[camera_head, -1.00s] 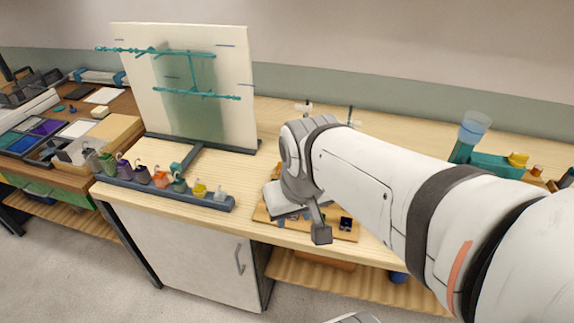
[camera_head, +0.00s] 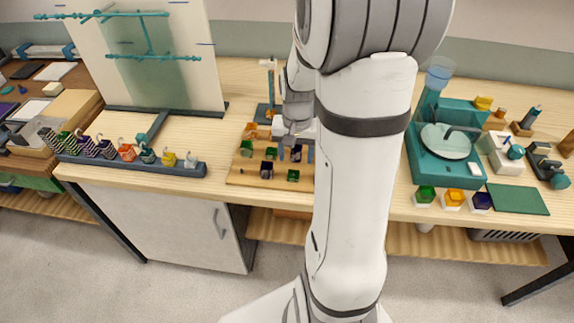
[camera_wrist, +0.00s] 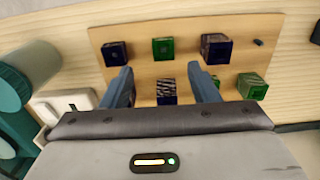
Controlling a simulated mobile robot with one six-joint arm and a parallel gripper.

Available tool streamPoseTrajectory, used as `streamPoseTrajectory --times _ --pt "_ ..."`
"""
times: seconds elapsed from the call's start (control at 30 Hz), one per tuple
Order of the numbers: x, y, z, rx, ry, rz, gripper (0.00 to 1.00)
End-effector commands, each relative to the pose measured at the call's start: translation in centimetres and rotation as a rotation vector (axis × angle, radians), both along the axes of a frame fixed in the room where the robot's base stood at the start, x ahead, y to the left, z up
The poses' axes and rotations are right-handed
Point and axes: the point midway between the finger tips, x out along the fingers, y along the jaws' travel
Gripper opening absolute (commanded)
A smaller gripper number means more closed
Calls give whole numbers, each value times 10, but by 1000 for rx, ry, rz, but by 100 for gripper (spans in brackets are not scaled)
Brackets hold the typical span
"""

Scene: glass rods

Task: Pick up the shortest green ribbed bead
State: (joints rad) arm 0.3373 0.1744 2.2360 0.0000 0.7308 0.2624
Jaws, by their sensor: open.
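Several small blocky beads stand on a light wooden board (camera_head: 235,178), which also shows in the wrist view (camera_wrist: 190,68). Green beads stand at the board's left (camera_head: 246,148), middle (camera_head: 271,153) and front right (camera_head: 293,175) in the head view. In the wrist view one green bead (camera_wrist: 163,47) is just beyond my fingertips, and a green bead with ribbed sides (camera_wrist: 251,85) is right of my right finger. I cannot tell which is shortest. My gripper (camera_wrist: 160,68) is open and points down at the board, a dark striped bead (camera_wrist: 167,92) between its fingers, not gripped.
Other dark beads (camera_wrist: 115,50) and (camera_wrist: 216,46) stand close around the fingers. A teal stand (camera_head: 265,112) is behind the board. A rack of coloured beads (camera_head: 130,163) lies left, and a teal machine (camera_head: 445,150) right. The bench front edge is close to the board.

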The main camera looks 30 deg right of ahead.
Motion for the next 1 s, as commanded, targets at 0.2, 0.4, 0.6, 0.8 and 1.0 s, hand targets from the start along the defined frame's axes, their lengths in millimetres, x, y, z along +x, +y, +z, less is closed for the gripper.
streamPoseTrajectory --times 0.2,0.4,0.6,0.8,1.0 --pt "0 1 -24 2 5 1 55" --pt "3 4 -49 2 6 2 55" --pt "4 4 -70 1 3 2 55" --pt "4 4 -73 0 0 3 55" --pt "4 4 -72 0 0 3 44"
